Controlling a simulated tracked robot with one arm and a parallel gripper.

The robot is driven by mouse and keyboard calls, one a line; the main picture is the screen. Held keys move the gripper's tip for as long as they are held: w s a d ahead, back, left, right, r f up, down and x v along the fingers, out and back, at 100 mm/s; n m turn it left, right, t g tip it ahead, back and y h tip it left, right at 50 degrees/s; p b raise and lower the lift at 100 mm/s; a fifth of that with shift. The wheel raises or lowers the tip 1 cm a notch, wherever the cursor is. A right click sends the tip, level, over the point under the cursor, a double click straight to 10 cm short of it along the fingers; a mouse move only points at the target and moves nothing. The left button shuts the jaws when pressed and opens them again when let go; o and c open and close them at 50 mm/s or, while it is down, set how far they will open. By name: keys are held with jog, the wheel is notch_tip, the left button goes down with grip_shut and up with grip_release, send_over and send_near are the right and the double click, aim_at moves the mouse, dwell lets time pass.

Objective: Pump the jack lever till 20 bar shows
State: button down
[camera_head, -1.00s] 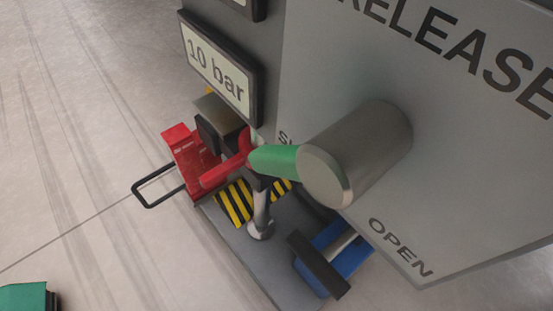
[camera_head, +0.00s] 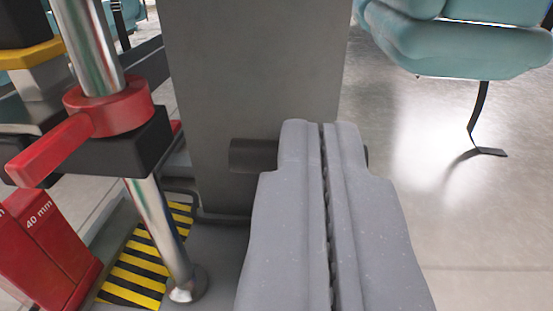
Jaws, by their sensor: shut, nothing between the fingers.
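My gripper (camera_head: 322,130) is shut and empty, its two grey fingers pressed together and pointing forward. A dark horizontal bar (camera_head: 252,156) shows at the left of the fingertips, and a little of it shows at their right. The fingers hide its middle. I cannot tell whether they touch it, or whether it is the jack lever's grip. A grey column (camera_head: 255,65) stands behind it. The pressure display is out of view now.
At the left, a red collar with a handle (camera_head: 108,108) sits on a chrome post (camera_head: 160,225). Below are a red block marked 40 mm (camera_head: 45,245) and a yellow-black striped plate (camera_head: 140,265). Teal seats (camera_head: 455,45) are at the upper right. The floor at right (camera_head: 450,230) is clear.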

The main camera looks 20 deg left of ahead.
jog(key=b+x, duration=0.1)
jog(key=x, duration=0.8)
jog(key=shift+s+f+b, duration=0.1)
jog(key=shift+b, duration=0.2)
jog(key=f, duration=0.2)
jog(key=f+b, duration=0.1)
jog(key=shift+s+d+f+b, duration=0.2)
jog(key=shift+s+f+b, duration=0.1)
jog(key=shift+s+f, duration=0.1)
